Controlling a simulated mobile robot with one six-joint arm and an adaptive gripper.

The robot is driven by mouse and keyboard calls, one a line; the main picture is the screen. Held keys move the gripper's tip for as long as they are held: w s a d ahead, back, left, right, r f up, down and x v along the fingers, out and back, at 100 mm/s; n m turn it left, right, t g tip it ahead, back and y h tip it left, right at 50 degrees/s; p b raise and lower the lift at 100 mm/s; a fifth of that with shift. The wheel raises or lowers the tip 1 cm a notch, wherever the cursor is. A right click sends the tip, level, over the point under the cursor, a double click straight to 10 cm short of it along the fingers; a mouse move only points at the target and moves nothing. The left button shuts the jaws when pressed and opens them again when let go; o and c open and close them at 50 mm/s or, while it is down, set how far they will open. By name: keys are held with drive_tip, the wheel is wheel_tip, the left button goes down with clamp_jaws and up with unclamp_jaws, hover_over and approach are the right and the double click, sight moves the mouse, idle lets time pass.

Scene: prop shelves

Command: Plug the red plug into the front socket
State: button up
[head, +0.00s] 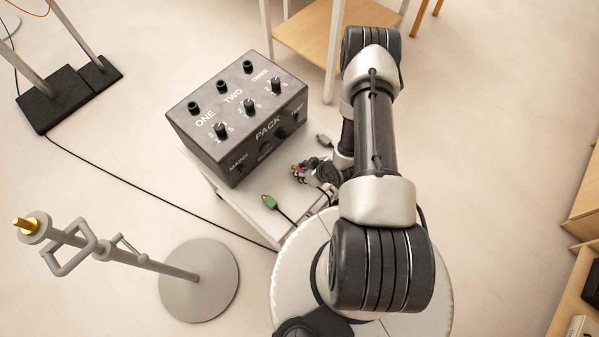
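A dark grey box (237,115) stands on a small white table. Its front face carries the words MAINS and PACK, with dark round sockets or knobs (281,133) too small to tell apart. My gripper (302,171) is low in front of this face, with its tips pointing toward the box. A small reddish patch shows at its fingertips, possibly the red plug, but the fingers and my arm hide most of it. I cannot tell whether the gripper is shut on it or whether anything touches the box. A green plug (268,202) lies on the table at the front.
Another grey-green plug (325,140) lies right of the box. The white table's (237,195) front edge is narrow. A grey stand with a round base (200,280) is at lower left. A wooden shelf (308,40) stands behind. A black cable crosses the floor.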

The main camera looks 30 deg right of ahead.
clamp_jaws()
drive_tip(key=shift+r, duration=0.15)
drive_tip(key=shift+r+p, duration=1.95)
drive_tip(key=shift+r, duration=0.45)
drive_tip(key=p+v, duration=0.4)
drive_tip(key=v, duration=0.3)
drive_tip(key=shift+s+d+f, duration=0.15)
drive_tip(key=shift+s+f, duration=0.2)
drive_tip(key=shift+s, duration=0.05)
